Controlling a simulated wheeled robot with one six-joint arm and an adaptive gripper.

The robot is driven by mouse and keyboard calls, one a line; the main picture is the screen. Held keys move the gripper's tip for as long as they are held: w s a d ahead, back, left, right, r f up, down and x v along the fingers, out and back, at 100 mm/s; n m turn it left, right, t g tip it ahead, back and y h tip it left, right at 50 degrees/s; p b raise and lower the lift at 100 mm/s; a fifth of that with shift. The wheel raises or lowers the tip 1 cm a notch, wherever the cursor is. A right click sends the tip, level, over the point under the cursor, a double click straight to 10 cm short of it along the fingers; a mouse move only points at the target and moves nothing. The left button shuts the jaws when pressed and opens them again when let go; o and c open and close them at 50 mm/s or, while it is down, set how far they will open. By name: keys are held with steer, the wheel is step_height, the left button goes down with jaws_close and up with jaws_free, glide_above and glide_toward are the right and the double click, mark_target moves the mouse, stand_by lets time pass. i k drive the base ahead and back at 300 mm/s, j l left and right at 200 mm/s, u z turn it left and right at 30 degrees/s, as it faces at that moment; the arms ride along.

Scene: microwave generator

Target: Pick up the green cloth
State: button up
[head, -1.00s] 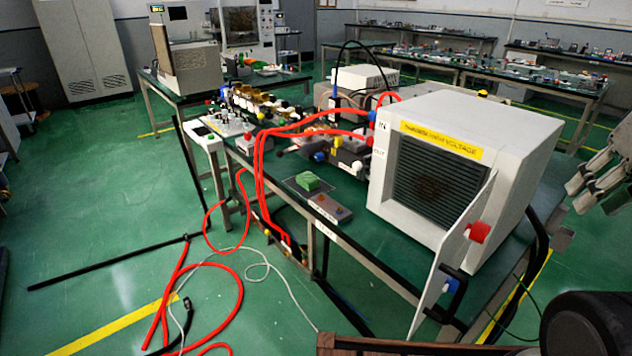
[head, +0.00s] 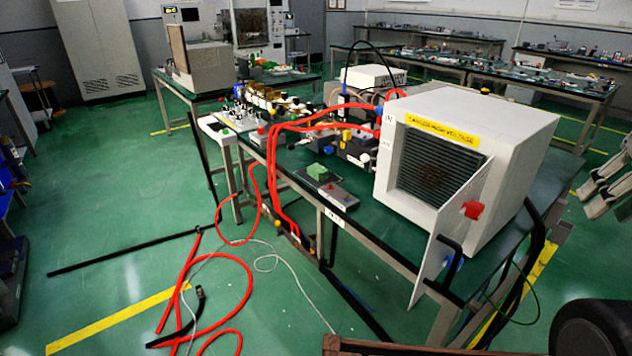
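The green cloth (head: 319,171) is a small folded, block-like piece. It lies on a dark flat patch of the bench top, left of the big white cabinet. My gripper (head: 588,202) is at the right edge, partly cut off by the picture. Its two grey fingers look apart with nothing between them. It is far to the right of the cloth, with the white cabinet between them in the picture.
The white high-voltage cabinet (head: 525,125) has its door (head: 440,245) swung open past the bench's front edge. A grey box with buttons (head: 338,197) lies just in front of the cloth. Red hoses (head: 272,165) hang beside it and coil on the floor.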

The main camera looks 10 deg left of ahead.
mark_target(318, 172)
steer(key=k+j, duration=0.1)
steer(key=j, duration=0.85)
steer(key=k+j+z, duration=0.1)
steer(key=j, duration=0.4)
steer(key=i+j, duration=0.15)
steer(key=j, duration=0.25)
steer(key=i+j+z, duration=0.1)
steer(key=j, duration=0.25)
steer(key=i+j, duration=0.15)
steer(key=j, duration=0.25)
steer(key=i+j+z, duration=0.15)
steer(key=i, duration=0.85)
steer(key=l, duration=0.1)
